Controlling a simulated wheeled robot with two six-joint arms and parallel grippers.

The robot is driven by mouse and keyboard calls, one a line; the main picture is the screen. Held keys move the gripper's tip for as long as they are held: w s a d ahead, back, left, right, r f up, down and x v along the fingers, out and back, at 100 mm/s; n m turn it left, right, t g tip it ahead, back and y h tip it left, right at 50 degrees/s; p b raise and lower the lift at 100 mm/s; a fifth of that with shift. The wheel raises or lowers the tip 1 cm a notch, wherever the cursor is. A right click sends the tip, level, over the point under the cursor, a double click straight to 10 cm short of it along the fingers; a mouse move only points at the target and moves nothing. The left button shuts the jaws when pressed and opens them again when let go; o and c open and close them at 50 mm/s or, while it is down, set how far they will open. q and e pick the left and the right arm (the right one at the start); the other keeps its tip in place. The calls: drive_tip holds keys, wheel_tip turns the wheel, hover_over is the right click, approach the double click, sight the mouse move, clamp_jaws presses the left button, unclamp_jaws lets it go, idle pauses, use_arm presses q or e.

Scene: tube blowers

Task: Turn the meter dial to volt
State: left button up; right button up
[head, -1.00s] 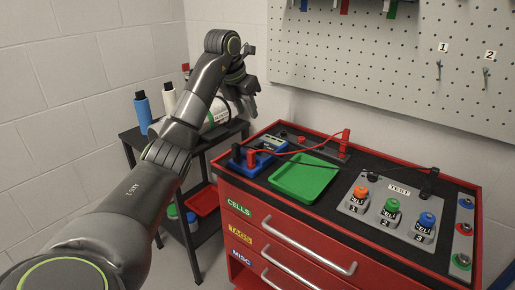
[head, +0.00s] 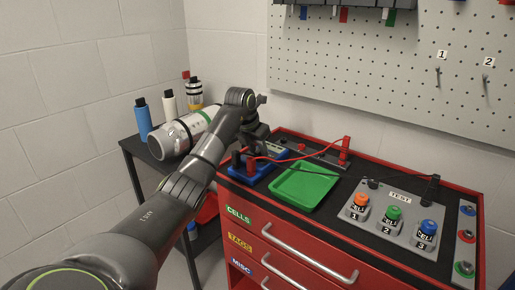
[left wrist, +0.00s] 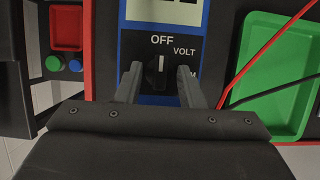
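The meter (head: 239,174) is a blue box on the red cabinet's top, left of the green tray, partly hidden by my left arm. In the left wrist view, the meter (left wrist: 161,38) shows a grey screen and the labels OFF and VOLT; a third label is mostly hidden. Its dark dial (left wrist: 160,76) has a white mark pointing up at OFF. My left gripper (left wrist: 159,72) is open, with one finger on each side of the dial. I cannot tell whether they touch it. It also shows above the meter in the head view (head: 262,143). My right gripper is not in view.
A green tray (head: 304,187) lies right of the meter. Red and black leads run across the cabinet top. A grey TEST panel (head: 380,228) holds cells 1, 2 and 3. A side table (head: 137,160) at left carries bottles and a large white cylinder (head: 184,135).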

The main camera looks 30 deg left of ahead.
use_arm(q)
clamp_jaws()
